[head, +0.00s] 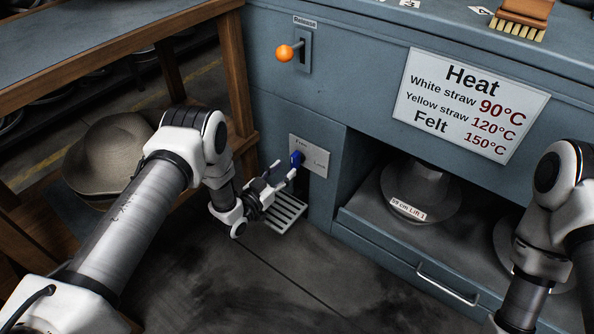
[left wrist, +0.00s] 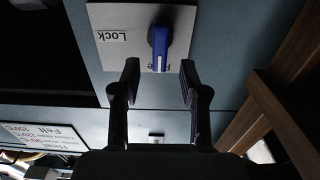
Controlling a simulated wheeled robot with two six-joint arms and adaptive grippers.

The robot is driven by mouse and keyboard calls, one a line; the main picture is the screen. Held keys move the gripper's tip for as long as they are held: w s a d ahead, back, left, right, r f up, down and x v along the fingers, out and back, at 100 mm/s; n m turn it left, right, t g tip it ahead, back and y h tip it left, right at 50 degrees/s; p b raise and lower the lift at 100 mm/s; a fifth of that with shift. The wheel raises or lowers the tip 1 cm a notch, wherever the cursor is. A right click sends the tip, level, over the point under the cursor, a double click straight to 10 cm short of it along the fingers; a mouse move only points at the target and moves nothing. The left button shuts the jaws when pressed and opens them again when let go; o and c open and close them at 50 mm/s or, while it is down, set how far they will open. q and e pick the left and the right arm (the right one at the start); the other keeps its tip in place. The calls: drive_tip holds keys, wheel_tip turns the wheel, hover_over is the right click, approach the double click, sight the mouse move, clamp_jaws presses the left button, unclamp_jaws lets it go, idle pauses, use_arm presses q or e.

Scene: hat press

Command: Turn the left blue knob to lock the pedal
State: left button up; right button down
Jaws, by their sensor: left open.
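The blue knob (head: 296,159) sits on a light plate (head: 316,164) marked Free and Lock, on the front of the blue-grey press. In the left wrist view the knob (left wrist: 160,45) has its white-marked end over the Free label; Lock is off to one side. My left gripper (head: 284,171) is open just in front of the knob. In the left wrist view its two fingertips (left wrist: 159,78) stand apart, with the knob beyond the gap between them, not gripped. The slotted metal pedal (head: 288,213) is low, below the knob and partly behind my gripper. My right gripper is out of view.
An orange-ended Release lever (head: 285,53) is above the knob. A wooden bench (head: 238,90) and a straw-coloured hat (head: 108,152) are at the left. An open shelf (head: 375,235) with a grey hat form (head: 420,187) is right of the knob plate.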

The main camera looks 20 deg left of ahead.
sight(292, 164)
use_arm(q)
drive_tip(key=x, duration=0.1)
drive_tip(key=b+x, duration=0.1)
drive_tip(key=x, duration=0.1)
drive_tip(key=b+x, duration=0.1)
drive_tip(key=x, duration=0.1)
drive_tip(key=shift+f, duration=0.25)
drive_tip(key=shift+w+d+r, duration=0.15)
drive_tip(key=shift+w+d, duration=0.05)
drive_tip(key=shift+w, duration=0.25)
drive_tip(key=c, duration=0.8)
